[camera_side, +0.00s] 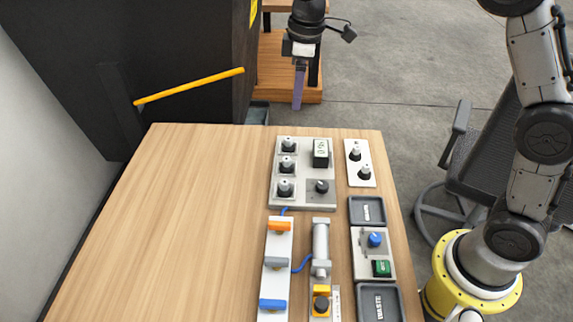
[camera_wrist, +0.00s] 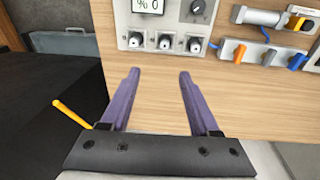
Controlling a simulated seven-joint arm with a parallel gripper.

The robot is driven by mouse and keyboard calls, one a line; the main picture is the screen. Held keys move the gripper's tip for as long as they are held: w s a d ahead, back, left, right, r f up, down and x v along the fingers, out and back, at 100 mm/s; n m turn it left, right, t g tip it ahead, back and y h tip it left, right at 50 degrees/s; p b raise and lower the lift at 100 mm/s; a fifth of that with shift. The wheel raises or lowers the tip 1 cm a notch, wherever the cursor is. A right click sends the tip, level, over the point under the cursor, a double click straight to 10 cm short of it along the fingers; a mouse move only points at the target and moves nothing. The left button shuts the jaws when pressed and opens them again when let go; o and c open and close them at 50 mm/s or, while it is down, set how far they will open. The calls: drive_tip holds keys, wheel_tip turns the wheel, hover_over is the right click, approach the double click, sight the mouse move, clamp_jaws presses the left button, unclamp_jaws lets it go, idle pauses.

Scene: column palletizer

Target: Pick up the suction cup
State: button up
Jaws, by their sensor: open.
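My gripper (camera_side: 298,98) hangs high beyond the table's far edge in the side view, with one purple finger showing. In the wrist view both purple fingers (camera_wrist: 159,74) are wide apart, with only bare wood between them. I cannot tell for certain which part is the suction cup. Two small dark pieces with silver tops, one farther (camera_side: 355,152) and one nearer (camera_side: 365,172), stand on a white plate (camera_side: 352,181) at the table's far right. A small blue round part (camera_side: 375,239) sits on a grey panel nearer the front. My gripper touches none of these.
A control panel (camera_side: 302,202) holds a display, a knob and several switches. Orange, grey and blue levers, a cylinder (camera_side: 320,240) and two dark trays (camera_side: 353,218) (camera_side: 363,315) lie nearer. The table's left (camera_side: 190,220) is clear.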

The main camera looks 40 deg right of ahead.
drive_tip(key=g, duration=0.1)
hover_over(289, 159)
wheel_tip(289, 159, down, 14)
drive_tip(key=shift+s+r, duration=0.1)
drive_tip(key=shift+s, duration=0.05)
drive_tip(key=shift+w+f, duration=0.2)
drive_tip(key=shift+f, duration=2.85)
clamp_jaws()
